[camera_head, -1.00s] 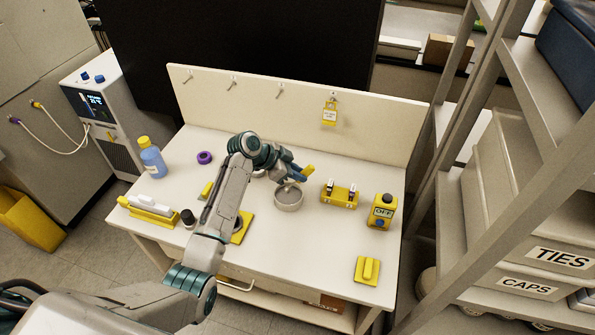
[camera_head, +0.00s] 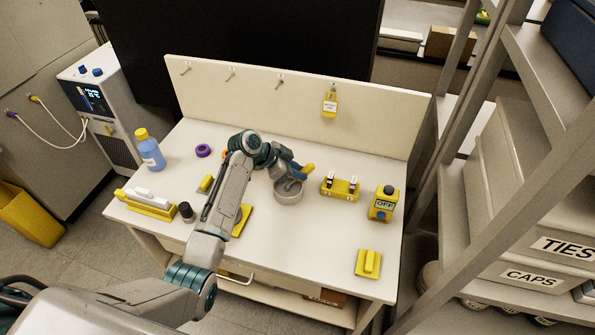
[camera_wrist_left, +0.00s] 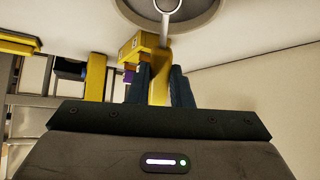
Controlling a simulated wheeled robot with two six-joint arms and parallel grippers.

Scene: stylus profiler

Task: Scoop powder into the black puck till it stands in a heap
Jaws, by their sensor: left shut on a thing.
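My left gripper (camera_head: 296,172) is shut on the yellow handle of a scoop (camera_head: 308,168) at a round grey bowl (camera_head: 288,196). In the left wrist view, the fingers (camera_wrist_left: 160,88) grip the yellow handle (camera_wrist_left: 158,92), and the scoop's pale shaft reaches over the bowl (camera_wrist_left: 205,18) at the top edge. The powder cannot be made out clearly. A yellow plate (camera_head: 246,213) lies left of the bowl; a dark round piece on it, perhaps the black puck, is mostly hidden by my left arm. My right gripper is not in view.
A yellow rack (camera_head: 340,190) and a yellow box marked OFF (camera_head: 383,204) stand right of the bowl. A yellow block (camera_head: 368,263) lies front right. A small dark jar (camera_head: 186,212), yellow tray (camera_head: 145,205) and blue bottle (camera_head: 149,153) stand left. The front middle is clear.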

